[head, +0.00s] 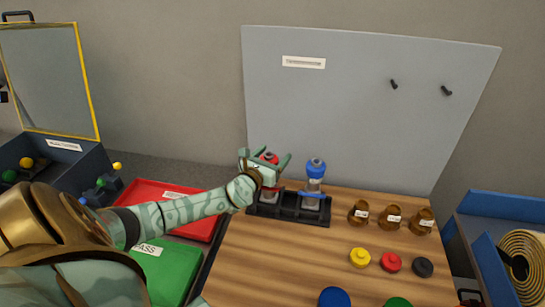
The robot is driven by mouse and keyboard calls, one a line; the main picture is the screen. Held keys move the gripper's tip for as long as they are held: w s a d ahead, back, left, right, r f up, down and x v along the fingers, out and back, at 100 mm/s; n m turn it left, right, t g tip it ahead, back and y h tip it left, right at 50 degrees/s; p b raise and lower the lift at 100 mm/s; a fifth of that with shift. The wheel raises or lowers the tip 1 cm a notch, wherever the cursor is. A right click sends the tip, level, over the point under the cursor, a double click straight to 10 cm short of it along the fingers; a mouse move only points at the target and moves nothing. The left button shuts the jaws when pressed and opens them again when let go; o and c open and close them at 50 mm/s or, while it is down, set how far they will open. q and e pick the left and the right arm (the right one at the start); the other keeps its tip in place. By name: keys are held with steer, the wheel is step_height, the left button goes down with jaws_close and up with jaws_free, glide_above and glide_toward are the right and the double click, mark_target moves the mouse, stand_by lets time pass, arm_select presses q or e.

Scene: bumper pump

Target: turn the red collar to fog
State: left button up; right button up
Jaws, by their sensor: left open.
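The red-collared pump (268,158) stands in the left place of a black rack (289,211) at the back of the wooden table. Its red top shows between the fingers of my left gripper (270,161), which is open around it. I cannot tell whether the fingers touch the collar. The gripper and wrist hide most of the pump's body. A blue-collared pump (315,172) stands upright beside it in the same rack. Any marking for fog on the collar is too small to see. My right gripper is not in view.
Several brown jars (393,217) stand to the right on the table. Yellow (360,258), red (391,262) and black (423,267) caps lie in front of them. A grey panel (350,110) rises behind. Red (178,200) and green (168,270) trays lie at the left.

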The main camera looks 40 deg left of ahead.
arm_select(q)
steer(key=c, duration=1)
